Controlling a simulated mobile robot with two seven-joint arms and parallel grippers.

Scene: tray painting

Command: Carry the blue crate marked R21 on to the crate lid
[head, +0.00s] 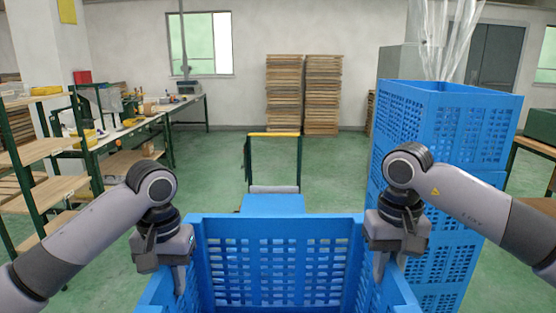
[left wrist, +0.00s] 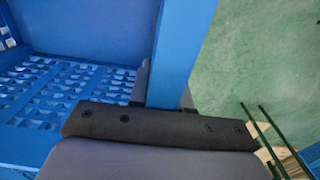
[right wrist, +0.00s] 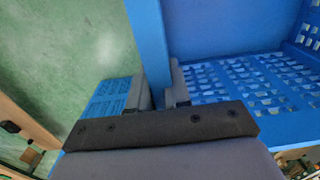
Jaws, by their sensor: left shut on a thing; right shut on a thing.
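A blue crate (head: 280,258) with perforated walls is at the bottom middle of the head view, between my grippers. Its R21 mark is not visible. My left gripper (head: 178,277) is shut on the crate's left rim, which also shows between the fingers in the left wrist view (left wrist: 177,50). My right gripper (head: 380,268) is shut on the right rim, seen between the fingers in the right wrist view (right wrist: 149,40). The crate looks empty and about level. Beyond its far wall, a flat blue surface (head: 272,203), possibly the crate lid, shows partly.
A cart with a yellow-topped green handle (head: 273,134) stands beyond the blue surface. A tall stack of blue crates (head: 440,130) stands close on the right. Shelves (head: 45,150) and a workbench (head: 130,130) line the left. Green floor (head: 225,165) is open ahead.

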